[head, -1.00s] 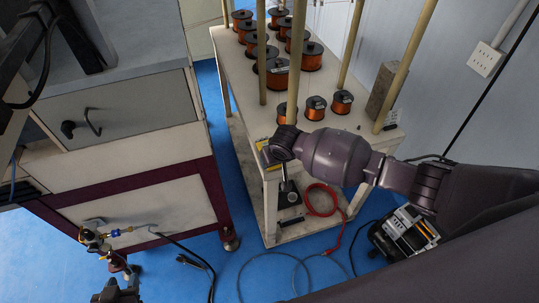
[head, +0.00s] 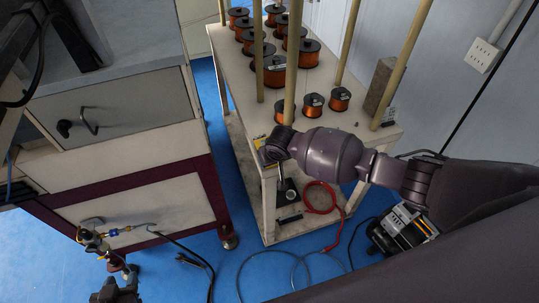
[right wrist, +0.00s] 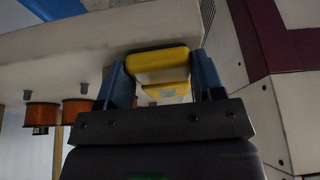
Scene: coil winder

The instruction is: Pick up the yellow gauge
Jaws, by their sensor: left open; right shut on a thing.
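The yellow gauge (right wrist: 160,66) shows in the right wrist view between the blue fingers of my right gripper (right wrist: 165,75), which is shut on it. A yellow part with a small label shows just behind its front bar. In the head view, my right wrist hides most of this gripper, at the near left corner of the white table; a small bit of yellow (head: 260,141) shows there. I cannot tell whether the gauge touches the table.
Copper wire spools (head: 313,104) and upright wooden poles stand on the white table (head: 350,130). A grey block (head: 379,85) stands at its right. A red cable (head: 321,198) lies on the lower shelf. A drawer cabinet (head: 118,108) stands left; blue floor lies between.

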